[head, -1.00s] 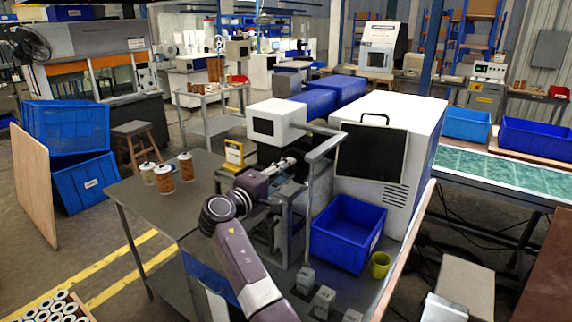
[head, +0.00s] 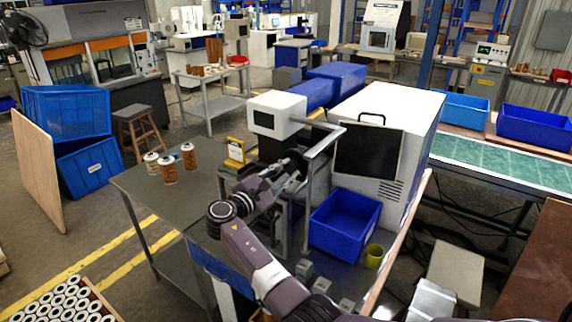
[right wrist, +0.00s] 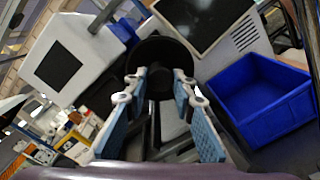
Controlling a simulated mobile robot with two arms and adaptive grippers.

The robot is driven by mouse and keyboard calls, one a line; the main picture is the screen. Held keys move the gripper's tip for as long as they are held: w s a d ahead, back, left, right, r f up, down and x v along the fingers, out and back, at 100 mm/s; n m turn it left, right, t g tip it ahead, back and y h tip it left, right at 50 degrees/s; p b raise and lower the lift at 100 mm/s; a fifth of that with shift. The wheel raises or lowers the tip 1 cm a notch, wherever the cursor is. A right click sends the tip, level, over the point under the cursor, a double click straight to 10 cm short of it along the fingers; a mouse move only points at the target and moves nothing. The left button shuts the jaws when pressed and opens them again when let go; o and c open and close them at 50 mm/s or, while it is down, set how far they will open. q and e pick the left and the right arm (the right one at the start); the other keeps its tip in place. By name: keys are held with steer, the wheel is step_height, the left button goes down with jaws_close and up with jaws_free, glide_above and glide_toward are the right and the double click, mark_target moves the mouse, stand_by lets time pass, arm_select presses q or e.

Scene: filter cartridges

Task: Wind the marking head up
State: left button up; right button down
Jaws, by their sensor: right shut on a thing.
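The marking head is a white box (head: 277,108) with a dark square face, standing above the grey metal bench. It also shows in the right wrist view (right wrist: 88,42), tilted at the upper left. My right gripper (head: 288,166) is just below and to the right of it, beside the metal frame. In the right wrist view my right gripper (right wrist: 161,75) has its two blue-padded fingers on either side of a dark round part (right wrist: 158,52), which looks like a wheel or knob. It is shut on this part, whose gripped portion is partly hidden. My left gripper is not in view.
A white cabinet with a black panel (head: 368,150) rises behind. Several filter cartridges (head: 168,170) stand on the bench's left, near a yellow device (head: 236,152).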

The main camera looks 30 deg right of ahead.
steer(key=shift+r+n+p, duration=0.15)
steer(key=shift+n+p, duration=0.45)
steer(key=shift+n, duration=0.3)
steer(key=c, duration=1.6)
jaws_free()
steer(key=shift+d, duration=0.1)
steer(key=shift+a, duration=0.25)
steer(key=v, duration=1.1)
steer(key=shift+s+a, duration=0.1)
steer(key=shift+a, duration=0.15)
